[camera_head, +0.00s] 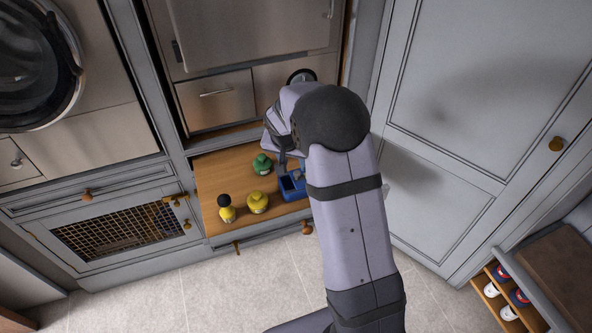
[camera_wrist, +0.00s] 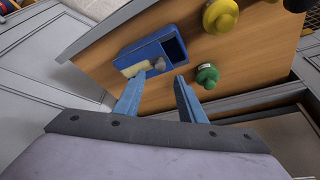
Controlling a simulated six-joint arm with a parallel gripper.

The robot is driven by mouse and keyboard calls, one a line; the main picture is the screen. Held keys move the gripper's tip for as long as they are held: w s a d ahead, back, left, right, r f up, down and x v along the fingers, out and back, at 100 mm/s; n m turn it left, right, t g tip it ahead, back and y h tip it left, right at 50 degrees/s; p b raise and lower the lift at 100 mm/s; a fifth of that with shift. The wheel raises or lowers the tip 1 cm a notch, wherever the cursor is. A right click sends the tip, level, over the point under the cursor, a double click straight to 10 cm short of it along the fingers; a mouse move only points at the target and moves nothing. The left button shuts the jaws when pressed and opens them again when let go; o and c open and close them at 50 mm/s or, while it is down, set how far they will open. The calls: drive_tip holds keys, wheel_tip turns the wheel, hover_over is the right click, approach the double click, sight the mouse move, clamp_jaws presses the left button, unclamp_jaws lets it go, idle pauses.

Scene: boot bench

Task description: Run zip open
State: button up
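A blue box (camera_head: 293,187) sits on the wooden bench top, partly hidden by my arm in the head view. In the wrist view the blue box (camera_wrist: 150,48) has a dark open compartment at its right end and a pale strip (camera_wrist: 135,69) along its near side. A small grey lump (camera_wrist: 160,63) shows at the end of the strip; I cannot tell whether it is a zip pull. My gripper (camera_wrist: 161,76) is open, its two blue fingers apart, with the grey lump showing just beyond the gap. Nothing shows between the fingers. I cannot tell whether the left fingertip touches the strip.
The green one is close to my right finger in the wrist view. Cabinets surround the bench.

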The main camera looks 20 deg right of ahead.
sight(297, 173)
drive_tip(key=shift+p+x, duration=0.9)
drive_tip(key=shift+x, duration=2.7)
